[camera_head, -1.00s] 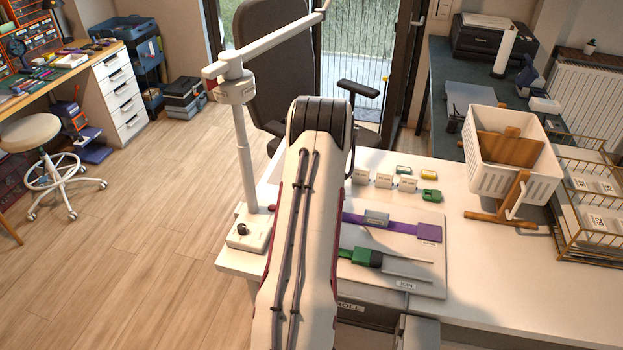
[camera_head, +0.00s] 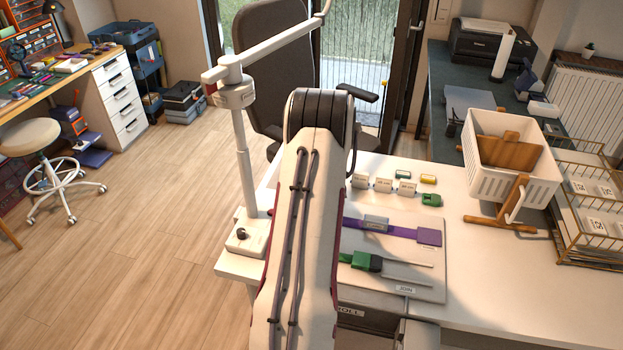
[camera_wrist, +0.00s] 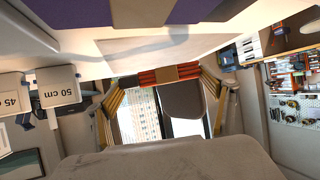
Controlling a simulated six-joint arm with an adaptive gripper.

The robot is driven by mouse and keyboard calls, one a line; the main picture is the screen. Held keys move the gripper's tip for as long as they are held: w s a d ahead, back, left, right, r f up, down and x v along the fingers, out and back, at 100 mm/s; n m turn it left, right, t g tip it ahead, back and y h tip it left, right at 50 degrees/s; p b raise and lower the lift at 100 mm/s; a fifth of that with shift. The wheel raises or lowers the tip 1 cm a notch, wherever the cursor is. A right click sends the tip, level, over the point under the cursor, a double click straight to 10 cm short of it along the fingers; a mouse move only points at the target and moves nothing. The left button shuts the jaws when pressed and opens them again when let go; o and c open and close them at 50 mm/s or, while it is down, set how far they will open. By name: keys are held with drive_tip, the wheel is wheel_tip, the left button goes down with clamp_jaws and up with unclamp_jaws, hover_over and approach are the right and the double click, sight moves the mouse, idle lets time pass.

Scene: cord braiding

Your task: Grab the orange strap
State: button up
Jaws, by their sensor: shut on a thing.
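The orange strap (camera_wrist: 149,77) shows in the wrist view as a folded orange bundle with a tan band around its middle. My gripper (camera_wrist: 166,79) has its two yellowish fingers at either end of the bundle, shut on it. The strap appears held off the table. In the head view my own arm hides the gripper and the orange strap.
A board (camera_head: 431,284) on the white table carries a purple strap (camera_head: 395,231) with a grey clip and a green buckle piece (camera_head: 367,261). Small labelled blocks (camera_head: 383,185) stand behind it. A white basket (camera_head: 480,177) stands right. A white post (camera_head: 241,165) rises left.

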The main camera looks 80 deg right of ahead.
drive_tip(key=s+a, duration=0.2)
drive_tip(key=a, duration=0.3)
drive_tip(key=s+a, duration=0.2)
drive_tip(key=a, duration=0.3)
drive_tip(key=s+a, duration=0.2)
drive_tip(key=a, duration=0.3)
drive_tip(key=shift+s+a, duration=0.2)
drive_tip(key=shift+a, duration=0.1)
